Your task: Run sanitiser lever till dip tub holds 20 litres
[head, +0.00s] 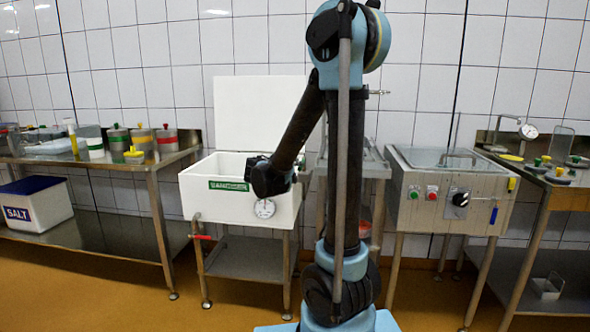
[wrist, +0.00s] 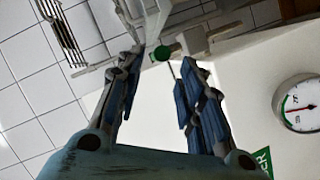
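A white tub (head: 208,197) with a green label and a round dial gauge (head: 264,208) stands on a steel frame, its white lid raised behind it. The gauge also shows in the wrist view (wrist: 298,104), its red needle pointing to the left; its figures are too small to read. My gripper (wrist: 162,62) is open, with a gap between its blue-padded fingers. A dark green round knob (wrist: 161,53) shows at or beyond the fingertips; contact is unclear. In the head view my wrist covers part of the tub's front, and the fingers are hard to make out.
A red-handled valve (head: 201,237) sits low at the tub's left. A steel vat (head: 458,208) with buttons and a black knob stands right. A left bench (head: 150,166) holds jars, with a salt box (head: 36,204) below. Another bench stands far right.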

